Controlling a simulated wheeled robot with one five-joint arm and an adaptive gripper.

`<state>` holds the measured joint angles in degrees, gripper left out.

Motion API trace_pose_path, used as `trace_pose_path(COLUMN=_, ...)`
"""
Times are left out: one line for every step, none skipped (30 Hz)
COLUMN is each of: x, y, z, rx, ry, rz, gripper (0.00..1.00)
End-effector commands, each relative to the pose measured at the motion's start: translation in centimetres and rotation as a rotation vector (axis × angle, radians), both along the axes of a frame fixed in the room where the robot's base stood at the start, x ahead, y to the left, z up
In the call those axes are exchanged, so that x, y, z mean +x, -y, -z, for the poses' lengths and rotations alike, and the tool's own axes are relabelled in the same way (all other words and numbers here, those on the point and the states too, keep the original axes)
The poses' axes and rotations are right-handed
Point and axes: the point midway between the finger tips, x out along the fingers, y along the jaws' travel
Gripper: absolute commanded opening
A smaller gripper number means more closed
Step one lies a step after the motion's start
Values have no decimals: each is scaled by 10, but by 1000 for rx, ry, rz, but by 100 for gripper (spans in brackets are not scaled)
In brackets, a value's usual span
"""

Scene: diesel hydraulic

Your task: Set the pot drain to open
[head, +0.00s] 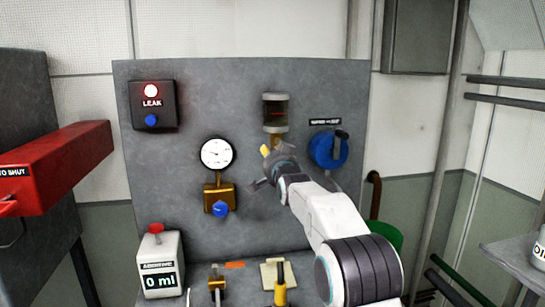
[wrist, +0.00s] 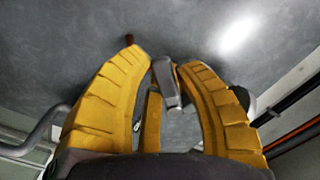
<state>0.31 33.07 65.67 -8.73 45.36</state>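A small pot with a dark glass body (head: 275,112) is mounted on the grey panel, with a brass fitting (head: 275,139) below it. My gripper (head: 266,166) is just below this fitting, and my wrist hides what is behind it. In the wrist view my two yellow fingers (wrist: 160,65) are spread apart. A grey piece (wrist: 168,84) lies between them, close to the right finger, with a yellow piece (wrist: 152,120) beside it. I cannot tell whether these belong to the drain. A small red-brown tip (wrist: 129,40) shows beyond the left finger. The drain's setting cannot be read.
A blue round valve (head: 327,149) with a dark handle is right of the pot. A gauge (head: 216,154) with a brass valve (head: 218,195) is at left. A lit LEAK box (head: 153,105), a red beam (head: 60,155) and a counter reading 0 ml (head: 160,265) stand further left.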

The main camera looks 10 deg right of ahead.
Motion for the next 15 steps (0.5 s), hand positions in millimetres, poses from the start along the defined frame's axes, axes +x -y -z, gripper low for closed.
trace_pose_path(x=0, y=0, z=0, rx=0, ry=0, rz=0, gripper=24)
trace_pose_path(x=0, y=0, z=0, rx=0, ry=0, rz=0, gripper=21)
trace_pose_path(x=0, y=0, z=0, rx=0, ry=0, rz=0, gripper=17)
trace_pose_path(x=0, y=0, z=0, rx=0, ry=0, rz=0, gripper=15)
trace_pose_path(x=0, y=0, z=0, rx=0, ry=0, rz=0, gripper=12)
trace_pose_path(x=0, y=0, z=0, rx=0, ry=0, rz=0, gripper=8)
trace_pose_path(x=0, y=0, z=0, rx=0, ry=0, rz=0, gripper=6)
trace_pose_path(x=0, y=0, z=0, rx=0, ry=0, rz=0, gripper=3)
trace_pose_path(x=0, y=0, z=0, rx=0, ry=0, rz=0, gripper=0)
trace_pose_path(x=0, y=0, z=0, rx=0, ry=0, rz=0, gripper=0)
trace_pose_path(x=0, y=0, z=0, rx=0, ry=0, rz=0, gripper=0)
trace_pose_path(x=0, y=0, z=0, rx=-1, ry=1, rz=-1, gripper=0)
trace_pose_path(x=0, y=0, z=1, rx=-5, ry=1, rz=0, gripper=0)
trace_pose_path(x=0, y=0, z=2, rx=-13, ry=1, rz=0, gripper=0)
trace_pose_path(x=0, y=1, z=3, rx=-30, ry=3, rz=1, gripper=0)
